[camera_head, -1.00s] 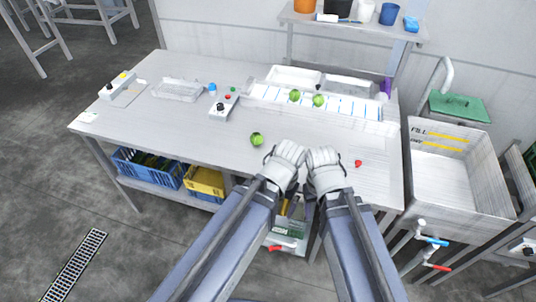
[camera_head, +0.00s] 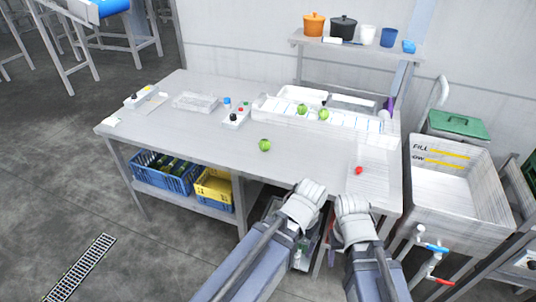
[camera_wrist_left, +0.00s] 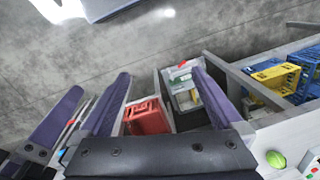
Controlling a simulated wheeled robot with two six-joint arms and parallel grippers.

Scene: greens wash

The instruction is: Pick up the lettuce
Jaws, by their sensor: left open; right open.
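A round green lettuce (camera_head: 265,145) lies alone on the metal table, left of my grippers. Two more green heads, a left one (camera_head: 302,110) and a right one (camera_head: 323,114), sit on the white tray with blue lines at the back. My left gripper (camera_head: 314,187) is at the table's front edge, right of and nearer than the lone lettuce, open and empty. A green head shows at the lower right of the left wrist view (camera_wrist_left: 275,159), outside the fingers. My right gripper (camera_head: 350,200) is beside it, open; its fingertips are hard to make out.
A small red item (camera_head: 359,170) lies on the table beyond my right gripper. A control box (camera_head: 236,117) and a clear tray (camera_head: 195,102) stand to the left. A sink (camera_head: 455,180) is at the right. Blue (camera_head: 165,171) and yellow (camera_head: 214,188) crates sit under the table. The front left tabletop is clear.

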